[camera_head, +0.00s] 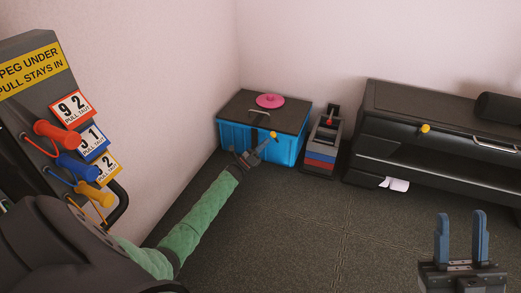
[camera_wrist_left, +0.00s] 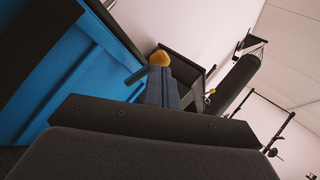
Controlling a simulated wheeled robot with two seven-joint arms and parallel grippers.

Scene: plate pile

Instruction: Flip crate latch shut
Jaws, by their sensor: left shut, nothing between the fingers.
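The blue crate (camera_head: 290,151) stands in the corner with a dark lid (camera_head: 238,105). A latch with a yellow knob (camera_head: 273,134) is on its front. My left gripper (camera_head: 263,145) is shut and empty, with its fingertips close to the knob. In the left wrist view the blue crate (camera_wrist_left: 62,82) fills the left side. The yellow knob (camera_wrist_left: 160,58) shows just past the tips of my left gripper (camera_wrist_left: 163,72), and a dark lever (camera_wrist_left: 138,76) shows beside them. I cannot tell whether they touch. My right gripper (camera_head: 461,225) is open and empty at the lower right.
A pink disc (camera_head: 270,101) lies on the crate's lid. A grey rack (camera_head: 324,136) with red and blue parts stands to its right, then a black cabinet (camera_head: 400,140) with another yellow knob (camera_head: 425,128). A peg board (camera_head: 60,95) stands at left. The middle floor is clear.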

